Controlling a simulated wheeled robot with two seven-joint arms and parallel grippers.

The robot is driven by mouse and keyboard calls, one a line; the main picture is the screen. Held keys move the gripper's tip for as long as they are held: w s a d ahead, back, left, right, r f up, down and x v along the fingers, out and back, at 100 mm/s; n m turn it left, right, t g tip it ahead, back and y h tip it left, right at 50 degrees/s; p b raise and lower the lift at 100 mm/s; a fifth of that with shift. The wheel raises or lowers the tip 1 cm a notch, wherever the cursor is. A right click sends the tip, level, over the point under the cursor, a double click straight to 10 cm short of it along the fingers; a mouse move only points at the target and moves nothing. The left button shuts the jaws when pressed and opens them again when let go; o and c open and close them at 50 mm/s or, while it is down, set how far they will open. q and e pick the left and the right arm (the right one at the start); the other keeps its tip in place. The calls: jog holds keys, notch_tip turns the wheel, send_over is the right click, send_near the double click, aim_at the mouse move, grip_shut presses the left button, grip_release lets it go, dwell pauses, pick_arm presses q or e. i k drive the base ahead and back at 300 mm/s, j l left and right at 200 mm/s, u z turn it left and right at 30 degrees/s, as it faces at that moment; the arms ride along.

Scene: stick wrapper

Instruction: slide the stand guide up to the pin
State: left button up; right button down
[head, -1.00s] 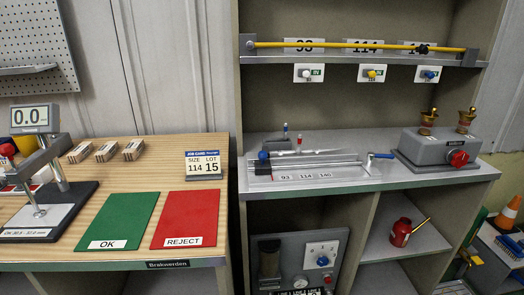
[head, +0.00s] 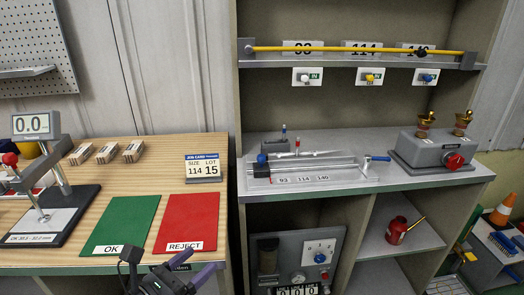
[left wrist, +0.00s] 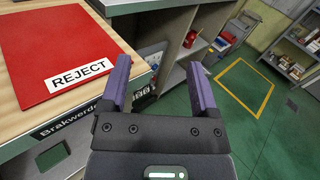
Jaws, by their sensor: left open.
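A black knobbed slider (head: 420,52), which looks like the stand guide, sits on the yellow rod (head: 360,49) of the upper shelf, near the right-hand label. Below the rod are three plates with a white-knobbed pin (head: 305,77), a yellow-knobbed pin (head: 370,77) and a blue-knobbed pin (head: 426,78). I cannot tell how far each pin stands out. My left gripper (head: 172,256) is open and empty at the bench's front edge, far from the rod. Its purple fingers are spread in the left wrist view (left wrist: 160,68). My right gripper is not in view.
The bench carries a green OK mat (head: 121,226), a red REJECT mat (head: 187,223) and a job card (head: 203,169) reading size 114, lot 15. A clear-topped fixture (head: 305,168) and a grey box with brass cups (head: 434,148) stand on the middle shelf.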

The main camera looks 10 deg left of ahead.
aim_at(261, 169)
jog(key=i, duration=0.95)
